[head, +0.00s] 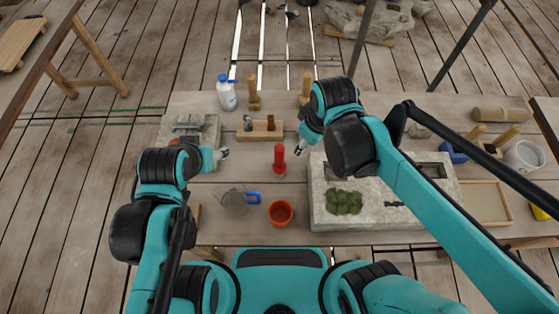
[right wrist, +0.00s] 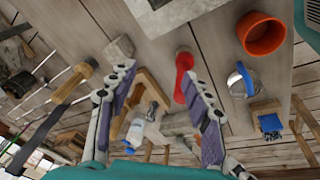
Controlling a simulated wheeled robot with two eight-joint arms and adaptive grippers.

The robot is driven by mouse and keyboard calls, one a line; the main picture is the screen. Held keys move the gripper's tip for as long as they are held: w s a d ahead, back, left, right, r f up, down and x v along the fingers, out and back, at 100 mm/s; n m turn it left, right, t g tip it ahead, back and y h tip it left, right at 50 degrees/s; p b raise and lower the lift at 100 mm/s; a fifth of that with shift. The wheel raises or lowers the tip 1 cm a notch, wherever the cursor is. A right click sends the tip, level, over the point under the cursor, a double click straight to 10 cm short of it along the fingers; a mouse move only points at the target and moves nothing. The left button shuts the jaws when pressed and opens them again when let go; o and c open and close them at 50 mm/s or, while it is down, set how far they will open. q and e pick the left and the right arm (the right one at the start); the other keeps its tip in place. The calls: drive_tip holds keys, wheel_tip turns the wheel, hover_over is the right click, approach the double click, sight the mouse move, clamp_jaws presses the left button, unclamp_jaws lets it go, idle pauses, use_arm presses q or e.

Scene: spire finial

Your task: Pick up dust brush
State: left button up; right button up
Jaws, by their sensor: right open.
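My right gripper (head: 299,149) is just right of the red handle in the head view. My left gripper (head: 221,154) is over the left part of the bench, left of the red handle. Its jaw opening is too small to judge.
An orange pot (head: 281,212) and a clear jug with a blue handle (head: 236,198) stand in front. A stone slab (head: 325,212) with green moss lies right. A wooden tool rack (head: 260,135) and a white bottle (head: 226,96) stand behind.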

sight(276, 148)
drive_tip(key=a+f+n, duration=0.1)
drive_tip(key=a+n, duration=0.1)
drive_tip(key=w+a+f+n+g, duration=0.1)
drive_tip(key=a+n, duration=0.1)
drive_tip(key=a, duration=0.1)
drive_tip(key=a+f+n+g, duration=0.1)
drive_tip(key=a, duration=0.1)
drive_tip(key=shift+w+a+n+h, duration=0.15)
drive_tip(key=shift+a+n+h, duration=0.2)
drive_tip(key=shift+n+h, duration=0.05)
drive_tip(key=shift+a+f+n+g, duration=0.2)
drive_tip(key=shift+a+n+g, duration=0.1)
drive_tip(key=shift+f, duration=0.35)
drive_tip(key=shift+f+b, duration=0.35)
drive_tip(key=shift+f, duration=0.6)
drive_tip(key=f+b, duration=0.1)
drive_tip(key=f, duration=0.2)
drive_tip(key=f+b, duration=0.1)
drive_tip(key=f, duration=0.1)
drive_tip(key=shift+d+f+b, duration=0.25)
drive_tip(key=shift+d+b, duration=0.05)
drive_tip(key=shift+d, duration=0.1)
drive_tip(key=shift+r, duration=0.1)
clamp_jaws()
